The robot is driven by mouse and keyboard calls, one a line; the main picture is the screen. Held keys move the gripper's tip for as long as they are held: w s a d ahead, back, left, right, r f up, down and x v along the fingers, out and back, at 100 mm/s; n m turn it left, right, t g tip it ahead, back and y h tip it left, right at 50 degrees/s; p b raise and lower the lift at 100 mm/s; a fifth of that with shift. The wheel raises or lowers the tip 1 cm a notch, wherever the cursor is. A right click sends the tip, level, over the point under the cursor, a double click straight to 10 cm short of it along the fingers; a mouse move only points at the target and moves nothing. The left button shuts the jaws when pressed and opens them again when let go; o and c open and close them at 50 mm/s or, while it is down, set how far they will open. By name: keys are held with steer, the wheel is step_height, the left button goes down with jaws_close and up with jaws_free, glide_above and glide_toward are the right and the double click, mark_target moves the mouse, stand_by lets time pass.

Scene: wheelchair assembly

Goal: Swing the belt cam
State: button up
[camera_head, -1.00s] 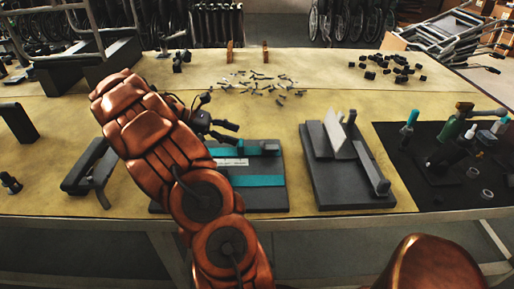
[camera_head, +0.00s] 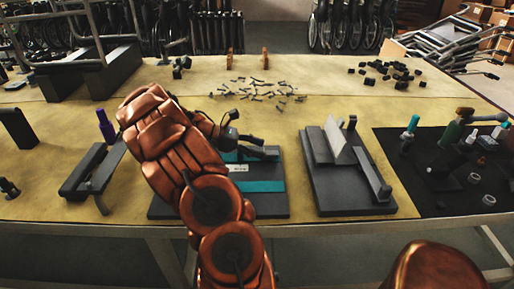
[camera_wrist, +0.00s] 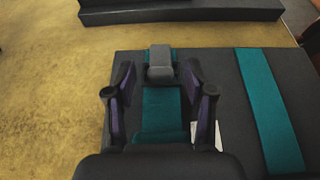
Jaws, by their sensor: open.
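A dark board (camera_head: 275,205) with teal belt strips (camera_head: 258,186) lies on the table, partly hidden behind my arm. A small grey block that looks like the belt cam (camera_wrist: 160,66) sits on one teal strip in the wrist view. It shows in the head view at the right end of the far strip (camera_head: 268,153). My gripper (camera_wrist: 160,78) is open, its two fingers on either side of the strip and the tips beside the grey block. I cannot tell whether they touch it. In the head view my gripper (camera_head: 258,140) is just above and behind the far strip.
A second dark fixture (camera_head: 340,190) with an upright plate stands to the right. A black mat (camera_head: 455,205) with tools is at the far right. A purple-handled tool (camera_head: 105,127) stands by a dark bracket at left. Small bolts are scattered behind the board.

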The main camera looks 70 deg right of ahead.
steer(key=shift+c, duration=0.3)
jaws_close()
steer(key=shift+r, duration=0.15)
